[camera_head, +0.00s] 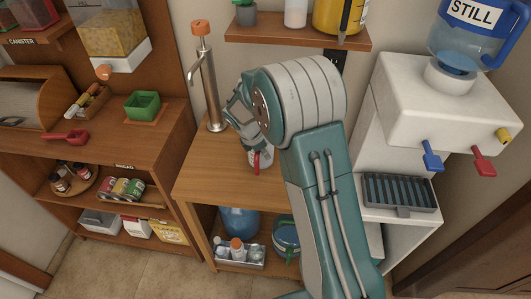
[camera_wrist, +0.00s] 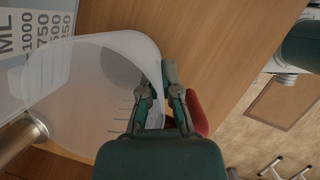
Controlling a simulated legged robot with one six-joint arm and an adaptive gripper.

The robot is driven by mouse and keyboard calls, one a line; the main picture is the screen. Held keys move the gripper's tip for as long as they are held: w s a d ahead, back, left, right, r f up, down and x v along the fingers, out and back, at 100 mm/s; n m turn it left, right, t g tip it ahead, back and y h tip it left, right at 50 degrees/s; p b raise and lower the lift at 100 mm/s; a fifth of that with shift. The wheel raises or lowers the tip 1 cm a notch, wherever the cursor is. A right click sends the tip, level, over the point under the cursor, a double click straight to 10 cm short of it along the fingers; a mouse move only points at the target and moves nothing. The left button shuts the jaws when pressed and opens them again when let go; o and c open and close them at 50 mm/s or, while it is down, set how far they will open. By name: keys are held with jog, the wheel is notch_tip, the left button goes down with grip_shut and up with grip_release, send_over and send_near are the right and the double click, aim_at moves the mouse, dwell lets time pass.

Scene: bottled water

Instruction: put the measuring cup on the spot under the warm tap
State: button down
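The measuring cup (camera_head: 252,158) stands low at the front of the wooden counter in the head view, a small pale vessel with a red handle, partly covered by my gripper. In the wrist view the cup (camera_wrist: 95,85) is large, translucent and marked with graduation lines. My gripper (camera_wrist: 160,88) is at the handle side of its rim; the fingers are a little apart, with the cup wall between them. The red handle shows beside the right finger. I cannot tell whether the fingers press on the cup.
A dark slatted drip tray (camera_head: 398,192) lies below the blue tap. A metal tap (camera_head: 208,85) with an orange top stands on the counter (camera_head: 205,175), left of my gripper. A shelf (camera_head: 300,32) with containers hangs above. A brown cabinet (camera_head: 100,150) is at left.

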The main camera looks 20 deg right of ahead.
jog(key=c, duration=0.8)
grip_release()
jog(key=shift+f, duration=0.1)
